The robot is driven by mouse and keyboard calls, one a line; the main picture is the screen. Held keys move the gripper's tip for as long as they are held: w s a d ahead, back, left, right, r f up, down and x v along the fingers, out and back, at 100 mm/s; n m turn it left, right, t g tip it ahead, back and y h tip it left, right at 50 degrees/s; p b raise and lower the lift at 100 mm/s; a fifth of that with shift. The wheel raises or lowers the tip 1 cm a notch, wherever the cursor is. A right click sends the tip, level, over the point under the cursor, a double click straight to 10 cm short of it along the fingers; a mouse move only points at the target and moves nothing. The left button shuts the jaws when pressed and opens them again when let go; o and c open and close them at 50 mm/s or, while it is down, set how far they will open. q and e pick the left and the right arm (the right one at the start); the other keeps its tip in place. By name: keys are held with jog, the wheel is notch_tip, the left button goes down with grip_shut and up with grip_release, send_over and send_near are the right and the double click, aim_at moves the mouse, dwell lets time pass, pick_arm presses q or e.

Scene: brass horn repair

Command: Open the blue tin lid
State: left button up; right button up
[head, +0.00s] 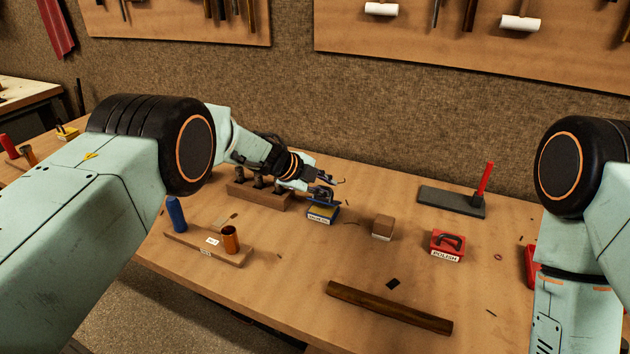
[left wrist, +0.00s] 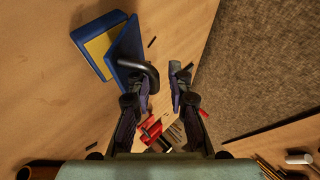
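The blue tin (head: 322,216) stands on the workbench, just below my left gripper (head: 322,184). In the left wrist view the tin (left wrist: 86,60) shows a yellow area beside its blue lid (left wrist: 126,48). The lid is tilted up from the tin along one side. A dark curved handle (left wrist: 142,68) stands out from the lid by the left finger. My left gripper (left wrist: 162,82) has its fingers apart. The handle's end is close to that finger; whether they touch is unclear. My right arm shows at the right edge, but its gripper is out of view.
A wooden block with dark fittings (head: 258,194) stands left of the tin. A brown block (head: 383,228) and a red polish tin (head: 447,246) stand to the right. A dark wooden bar (head: 388,308) lies in front. A grey plate (head: 450,202) lies behind.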

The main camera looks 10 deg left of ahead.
pick_arm(q)
jog(key=v, duration=1.1)
jog(key=shift+s+r, duration=0.2)
jog(key=shift+a+f, duration=0.1)
jog(key=shift+a, duration=0.05)
